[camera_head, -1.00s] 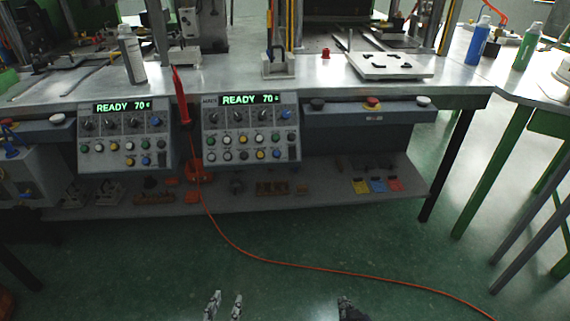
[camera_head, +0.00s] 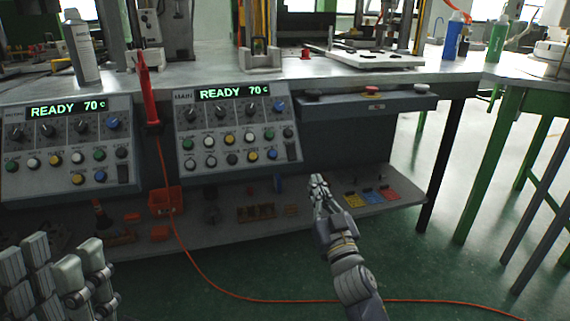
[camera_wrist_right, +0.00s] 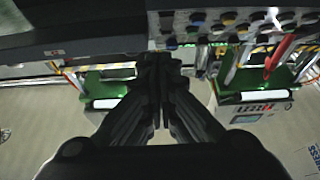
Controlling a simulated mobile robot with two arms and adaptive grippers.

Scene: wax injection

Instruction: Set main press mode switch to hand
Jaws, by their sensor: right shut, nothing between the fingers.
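The main press panel (camera_head: 235,160) is a grey sloped box labelled MAIN with a green READY 70 display. A row of dark knobs and a blue knob (camera_head: 279,106) sits above its coloured buttons; I cannot read which is the mode switch. My right gripper (camera_head: 319,183) is shut and empty, in front of the bench, right of and below the panel, apart from it. In the right wrist view the shut fingers (camera_wrist_right: 160,65) point up, with panel buttons (camera_wrist_right: 230,20) at the upper right. My left gripper (camera_head: 58,275) is open and empty at the lower left.
A second panel (camera_head: 70,150) stands left of the main one. A red tool (camera_head: 147,90) hangs between them, its orange cable running down to the floor. A control ledge (camera_head: 365,104) juts out right of the main panel. A lower shelf (camera_head: 230,227) holds small parts.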

